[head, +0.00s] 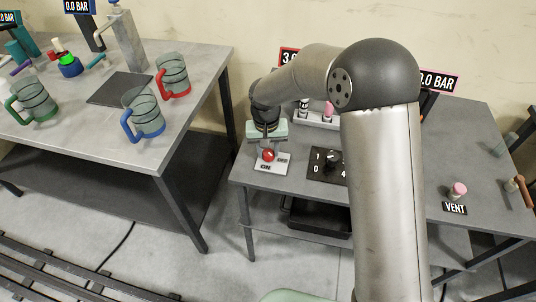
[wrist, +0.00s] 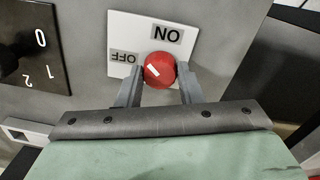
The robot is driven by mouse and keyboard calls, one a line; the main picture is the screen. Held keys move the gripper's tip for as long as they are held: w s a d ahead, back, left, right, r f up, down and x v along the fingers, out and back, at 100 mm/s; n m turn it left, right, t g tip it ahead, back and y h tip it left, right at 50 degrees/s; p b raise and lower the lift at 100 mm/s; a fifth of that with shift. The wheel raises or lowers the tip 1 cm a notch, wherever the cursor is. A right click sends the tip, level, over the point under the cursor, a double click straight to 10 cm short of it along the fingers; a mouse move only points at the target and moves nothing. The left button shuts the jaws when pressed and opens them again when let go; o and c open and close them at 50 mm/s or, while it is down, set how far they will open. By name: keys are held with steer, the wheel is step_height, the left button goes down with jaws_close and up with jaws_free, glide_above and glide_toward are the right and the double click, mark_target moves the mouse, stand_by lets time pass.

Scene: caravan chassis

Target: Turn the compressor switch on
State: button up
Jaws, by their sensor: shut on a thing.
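The compressor switch is a round red knob (head: 268,156) on a white plate (head: 259,168) marked ON and OFF, at the left front of the grey right-hand table. In the wrist view, the knob (wrist: 159,65) sits between the two grey fingers of my gripper (wrist: 160,76), which is shut on it. The knob carries a small white mark, left of its middle. The ON label (wrist: 167,35) is above the knob and the OFF label (wrist: 124,57) is to its left, both upside down. In the head view, my gripper (head: 268,148) comes down on the knob from above.
A black dial plate (head: 317,171) with numbers lies right of the switch. A white holder (head: 312,121) stands behind it. A pink VENT knob (head: 458,189) is farther right. The left table (head: 215,75) holds several mugs. My arm hides the middle of the right table.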

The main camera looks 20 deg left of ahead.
mark_target(267, 151)
steer(key=m+b, duration=0.2)
steer(key=m, duration=0.2)
steer(key=shift+f+m, duration=0.1)
steer(key=shift+m, duration=0.2)
steer(key=m+b, duration=0.1)
steer(key=m, duration=0.4)
steer(key=shift+m, duration=0.3)
steer(key=o, duration=1)
steer(key=r, duration=1.7)
steer(key=shift+w+a+r, duration=0.15)
steer(key=shift+a+r, duration=0.1)
steer(key=shift+r, duration=0.05)
